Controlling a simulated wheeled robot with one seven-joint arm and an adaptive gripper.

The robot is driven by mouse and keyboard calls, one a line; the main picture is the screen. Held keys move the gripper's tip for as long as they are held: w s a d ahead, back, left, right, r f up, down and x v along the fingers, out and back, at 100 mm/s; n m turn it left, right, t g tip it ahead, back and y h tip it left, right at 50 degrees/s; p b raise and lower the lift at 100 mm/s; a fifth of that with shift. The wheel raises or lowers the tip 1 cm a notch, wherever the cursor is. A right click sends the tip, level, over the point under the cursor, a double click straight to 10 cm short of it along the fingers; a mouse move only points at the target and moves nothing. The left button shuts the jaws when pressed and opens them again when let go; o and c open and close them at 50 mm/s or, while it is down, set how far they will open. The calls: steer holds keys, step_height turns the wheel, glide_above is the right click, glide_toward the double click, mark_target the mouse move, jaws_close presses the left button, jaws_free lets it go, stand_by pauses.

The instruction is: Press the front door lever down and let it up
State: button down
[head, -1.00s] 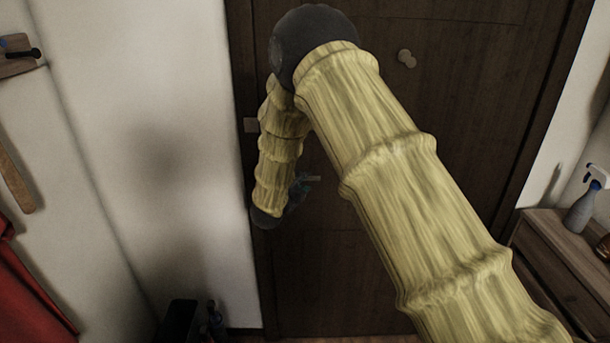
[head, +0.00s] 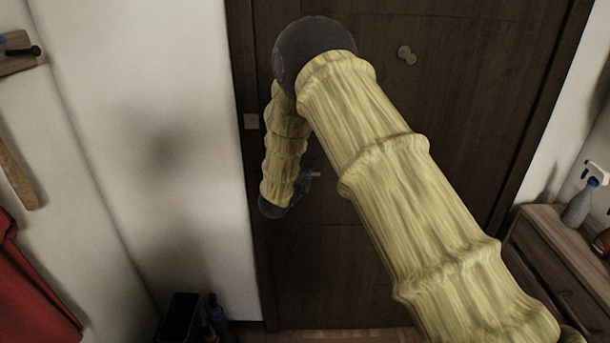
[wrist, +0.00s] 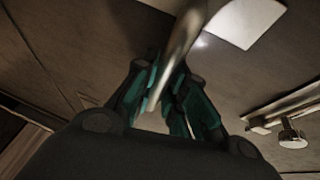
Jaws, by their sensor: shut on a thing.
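The dark brown front door (head: 440,130) stands shut ahead of me. Its lever (head: 314,174) shows as a short pale end beside my gripper (head: 301,184), mostly hidden behind the gripper and arm. In the wrist view the lever (wrist: 184,38) is a smooth metal bar running down between the teal finger pads. My gripper (wrist: 165,108) is shut on the lever, with the pads close on either side of it. The lever looks about level in the head view, but its exact angle is hard to tell.
A wooden cabinet (head: 545,235) with a spray bottle (head: 580,203) stands at the right. Dark items (head: 180,318) stand on the floor at lower left.

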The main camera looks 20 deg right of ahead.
steer(key=shift+f+b, duration=0.2)
steer(key=shift+b, duration=0.2)
steer(key=f+m+b, duration=0.1)
steer(key=b, duration=0.1)
steer(key=shift+y+b, duration=0.3)
steer(key=shift+b, duration=0.05)
steer(key=f+m+y+b, duration=0.1)
steer(key=b, duration=0.3)
steer(key=a+f+m+y+b, duration=0.1)
steer(key=m+b, duration=0.1)
steer(key=b, duration=0.3)
steer(key=shift+w+f+y, duration=0.1)
steer(key=shift+f+y, duration=0.05)
steer(key=shift+y, duration=0.15)
steer(key=shift+m+b, duration=0.4)
steer(key=shift+b, duration=0.05)
